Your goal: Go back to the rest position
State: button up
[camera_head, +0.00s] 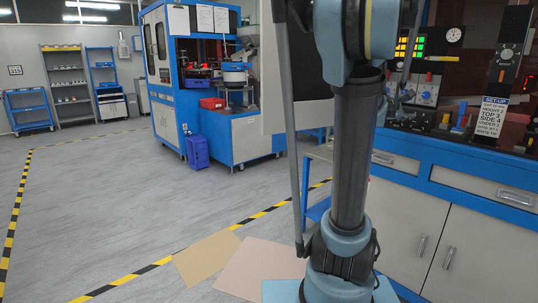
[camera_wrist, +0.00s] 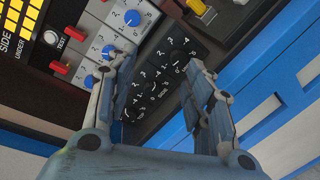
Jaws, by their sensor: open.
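My gripper (camera_wrist: 158,61) shows in the wrist view with its two fingers spread apart and nothing between them. Past the fingertips is a control panel (camera_wrist: 150,45) with several black rotary dials, numbered scales, blue knobs and red switches. I cannot tell from this view whether a fingertip touches the panel.
A blue and white machine bench (camera_head: 455,205) with the control panel (camera_head: 425,93) stands close on the right. Another blue machine (camera_head: 166,95) stands behind, with a blue bin (camera_head: 197,152) by it. The floor (camera_head: 100,205) at left is clear inside striped tape.

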jog(key=s+a+f+m+g+y, duration=0.3)
jog(key=s+a+f+m+y, duration=0.3)
jog(key=s+a+f, duration=0.8)
jog(key=s+a+f+m+g+y, duration=0.4)
jog(key=s+a+f+m+y, duration=0.2)
jog(key=s+a+f, duration=0.9)
jog(key=a+f+y, duration=0.1)
jog(key=a+f, duration=0.1)
jog(key=a, duration=0.5)
jog(key=shift+s+a, duration=0.2)
jog(key=shift+a, duration=0.15)
jog(key=shift+w+f+g, duration=0.15)
jog(key=shift+w+g, duration=0.15)
jog(key=shift+w, duration=0.2)
jog(key=shift+c, duration=0.2)
